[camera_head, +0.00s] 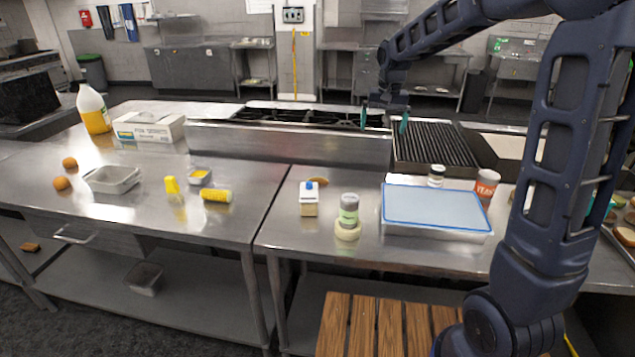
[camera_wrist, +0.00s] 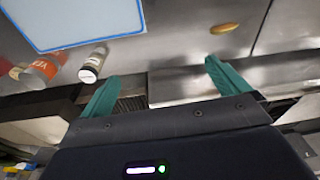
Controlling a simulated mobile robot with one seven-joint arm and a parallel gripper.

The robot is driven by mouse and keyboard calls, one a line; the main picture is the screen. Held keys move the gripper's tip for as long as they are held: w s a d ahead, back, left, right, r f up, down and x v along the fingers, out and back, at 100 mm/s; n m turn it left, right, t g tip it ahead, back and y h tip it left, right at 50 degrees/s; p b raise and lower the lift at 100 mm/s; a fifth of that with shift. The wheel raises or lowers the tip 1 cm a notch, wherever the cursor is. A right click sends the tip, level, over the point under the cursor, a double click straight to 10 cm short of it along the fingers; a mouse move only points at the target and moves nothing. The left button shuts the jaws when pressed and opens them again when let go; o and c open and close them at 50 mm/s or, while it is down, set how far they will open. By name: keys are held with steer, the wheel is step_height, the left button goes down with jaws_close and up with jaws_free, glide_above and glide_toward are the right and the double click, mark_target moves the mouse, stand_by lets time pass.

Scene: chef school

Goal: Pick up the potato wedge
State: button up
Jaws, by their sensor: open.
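The potato wedge (camera_head: 319,180) is a small golden-brown piece lying on the steel counter, just behind a small white carton with a blue cap (camera_head: 309,198). In the wrist view the wedge (camera_wrist: 225,28) lies alone near the top, right of centre. My gripper (camera_head: 384,120) is open with teal fingers, raised above the counter's back edge, to the right of and behind the wedge. In the wrist view the gripper (camera_wrist: 162,70) has nothing between its fingers, and the wedge is apart from both fingertips.
A black grill (camera_head: 435,147) and steel ledge (camera_head: 285,143) lie behind. Counter around the wedge is mostly clear.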

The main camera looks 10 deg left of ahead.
steer(key=w+a+f, duration=0.4)
steer(key=a+f, duration=0.3)
steer(key=a, duration=0.4)
steer(key=g, duration=0.1)
glide_toward(318, 179)
steer(key=shift+n+h, duration=0.3)
steer(key=shift+w+a+f, duration=0.15)
steer(key=shift+f, duration=1.35)
steer(key=shift+w+a+f, duration=0.15)
steer(key=shift+w+f, duration=0.05)
steer(key=shift+f, duration=1.3)
steer(key=shift+w+a+f, duration=0.15)
steer(key=shift+f, duration=1.35)
steer(key=c, duration=1)
steer(key=shift+r, duration=0.1)
